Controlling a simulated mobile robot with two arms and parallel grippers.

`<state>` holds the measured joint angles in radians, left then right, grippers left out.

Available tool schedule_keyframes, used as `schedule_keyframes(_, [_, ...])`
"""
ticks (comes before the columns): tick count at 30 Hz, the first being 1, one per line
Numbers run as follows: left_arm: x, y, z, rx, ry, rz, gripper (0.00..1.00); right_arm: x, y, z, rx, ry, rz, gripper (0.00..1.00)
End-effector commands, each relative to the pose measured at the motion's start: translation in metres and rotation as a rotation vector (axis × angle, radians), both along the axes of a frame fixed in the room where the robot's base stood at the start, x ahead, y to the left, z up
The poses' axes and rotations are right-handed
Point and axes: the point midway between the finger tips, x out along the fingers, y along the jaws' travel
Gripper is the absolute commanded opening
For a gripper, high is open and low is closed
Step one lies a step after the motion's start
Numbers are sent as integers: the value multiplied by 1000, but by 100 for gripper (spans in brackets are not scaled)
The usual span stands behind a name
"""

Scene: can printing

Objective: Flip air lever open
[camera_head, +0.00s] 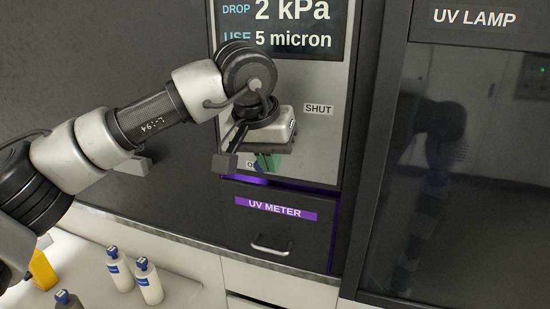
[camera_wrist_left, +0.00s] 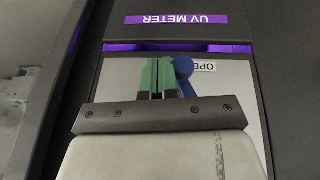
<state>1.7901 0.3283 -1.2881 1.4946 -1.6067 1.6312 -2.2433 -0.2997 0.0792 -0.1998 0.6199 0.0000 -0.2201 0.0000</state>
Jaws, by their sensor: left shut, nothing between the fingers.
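The blue air lever (camera_wrist_left: 184,68) shows in the left wrist view, its round end close to the partly covered OPEN label (camera_wrist_left: 204,67). The rest of the lever runs down behind my gripper. In the head view my arm and gripper hide the lever. My left gripper (camera_head: 266,162) is in front of the lower part of the grey panel (camera_head: 334,132), below and left of the SHUT label (camera_head: 318,109). In the left wrist view its green fingers (camera_wrist_left: 156,78) are shut and empty, just beside the lever. I cannot tell whether they touch it.
A drawer marked UV METER (camera_head: 290,222) with a handle (camera_head: 271,245) lies below the panel. A display (camera_head: 285,30) is above. The dark UV LAMP cabinet (camera_head: 450,170) stands at the right. White bottles (camera_head: 149,282) stand on the counter at lower left.

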Motion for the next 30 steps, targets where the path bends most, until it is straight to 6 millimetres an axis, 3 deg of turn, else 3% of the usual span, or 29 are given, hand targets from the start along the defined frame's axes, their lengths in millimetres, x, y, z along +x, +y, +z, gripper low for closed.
schedule_keyframes(6, [3,8,-10,1,0,2,0,0,0,-6,0,0,0,23])
schedule_keyframes(18, [6,18,-16,211,-70,1,0,0,0,-5,0,0,0,23])
schedule_keyframes(30, [7,20,-18,251,-83,1,0,0,0,-5,0,0,0,23])
